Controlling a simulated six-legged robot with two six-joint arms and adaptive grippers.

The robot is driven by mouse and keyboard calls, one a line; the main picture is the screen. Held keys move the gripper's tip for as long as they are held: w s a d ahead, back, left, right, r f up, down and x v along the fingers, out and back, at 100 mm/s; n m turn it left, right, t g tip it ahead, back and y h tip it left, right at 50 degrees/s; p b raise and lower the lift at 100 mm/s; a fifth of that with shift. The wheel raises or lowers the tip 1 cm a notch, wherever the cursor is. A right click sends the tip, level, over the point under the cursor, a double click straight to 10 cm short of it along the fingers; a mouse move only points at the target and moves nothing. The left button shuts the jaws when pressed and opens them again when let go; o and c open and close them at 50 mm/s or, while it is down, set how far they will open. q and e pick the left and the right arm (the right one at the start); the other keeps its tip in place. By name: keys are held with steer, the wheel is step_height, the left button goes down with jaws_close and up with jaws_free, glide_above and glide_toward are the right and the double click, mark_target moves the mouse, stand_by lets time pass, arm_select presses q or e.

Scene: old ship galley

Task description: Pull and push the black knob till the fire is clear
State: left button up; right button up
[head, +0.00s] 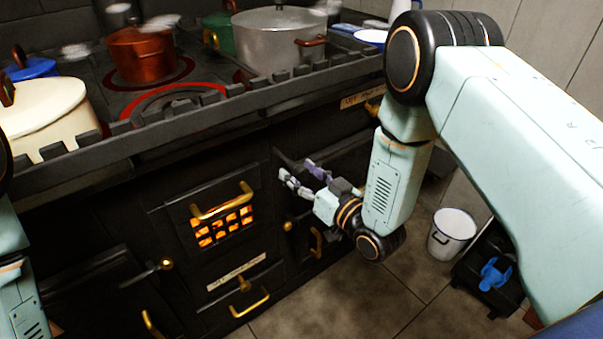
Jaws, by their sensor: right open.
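The black stove (130,215) fills the left and middle of the head view. Its fire glows orange behind the bars of a small grate (222,226), under a brass handle (222,203). My right gripper (299,170) is open, close to the stove front, to the right of and above the grate. Its fingers point left and up, with nothing clearly between them. A dark bar-like edge (284,160) lies just behind the fingertips. I cannot make out a black knob for certain; it may be hidden by the gripper or lost against the black front. My left gripper is out of view.
Several pots stand on the stove top behind a raised rail (215,97): cream (45,105), copper (140,55) and silver (275,40). A brass-tipped lever (165,264) sticks out at left. A white bucket (452,232) stands on the floor at right. Floor in front is clear.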

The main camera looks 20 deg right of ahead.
steer(key=v, duration=1.2)
steer(key=shift+c, duration=0.5)
